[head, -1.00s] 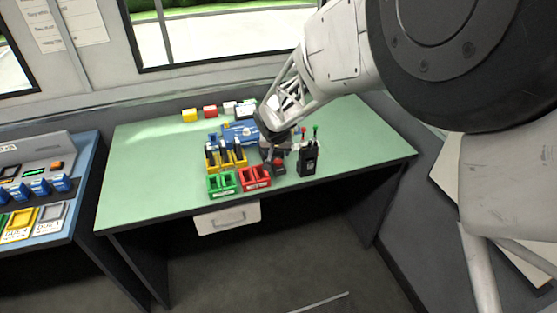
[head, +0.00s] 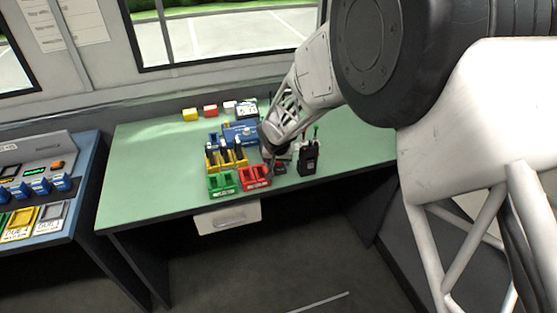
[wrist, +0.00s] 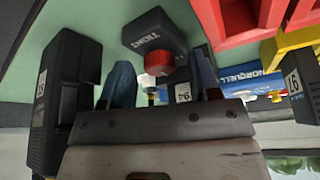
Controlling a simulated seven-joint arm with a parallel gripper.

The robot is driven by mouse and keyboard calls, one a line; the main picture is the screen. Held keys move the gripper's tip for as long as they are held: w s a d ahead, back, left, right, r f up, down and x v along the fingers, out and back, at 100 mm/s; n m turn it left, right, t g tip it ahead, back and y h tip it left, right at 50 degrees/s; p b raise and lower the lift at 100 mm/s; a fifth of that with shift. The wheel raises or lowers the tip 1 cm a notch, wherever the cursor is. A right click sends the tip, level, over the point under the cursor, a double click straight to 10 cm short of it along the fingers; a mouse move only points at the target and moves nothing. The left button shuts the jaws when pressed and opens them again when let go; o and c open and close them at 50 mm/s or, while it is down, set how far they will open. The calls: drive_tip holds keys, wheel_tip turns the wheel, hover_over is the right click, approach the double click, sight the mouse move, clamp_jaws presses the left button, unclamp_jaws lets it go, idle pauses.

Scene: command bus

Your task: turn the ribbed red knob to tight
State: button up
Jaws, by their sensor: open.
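A red round knob (wrist: 159,63) shows in the wrist view on a small black block (wrist: 150,32) with white lettering that looks like KNOLL. The knob lies between my gripper's two bluish fingers, just past their tips; I cannot tell if they touch it. My gripper (wrist: 163,76) is open. In the head view my gripper (head: 272,152) is over the table just behind a small dark block with some red (head: 280,167), partly hidden by the arm. The knob's ribs and any tight mark are too small to tell.
A black radio (head: 308,160) stands close to the right of my gripper. Red (head: 256,178), green (head: 222,182) and yellow (head: 226,160) holders and a blue case (head: 240,132) are at its left. Small coloured blocks line the back. The green table (head: 150,160) is clear at left.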

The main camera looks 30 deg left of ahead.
drive_tip(key=c, duration=0.9)
drive_tip(key=shift+c, duration=0.2)
drive_tip(key=shift+m, duration=0.5)
drive_tip(key=shift+a+m+h, duration=0.1)
drive_tip(key=shift+m+h, duration=0.6)
drive_tip(key=shift+m, duration=0.4)
drive_tip(key=m, duration=0.2)
drive_tip(key=m+h, duration=0.1)
drive_tip(key=m, duration=0.1)
drive_tip(key=shift+a+h, duration=0.15)
drive_tip(key=shift+h, duration=0.15)
drive_tip(key=m+h, duration=0.1)
drive_tip(key=m, duration=0.2)
drive_tip(key=m+g+h, duration=0.1)
drive_tip(key=m, duration=0.2)
drive_tip(key=shift+w+a+m, duration=0.1)
drive_tip(key=shift+a+m, duration=0.05)
drive_tip(key=shift+m, duration=0.15)
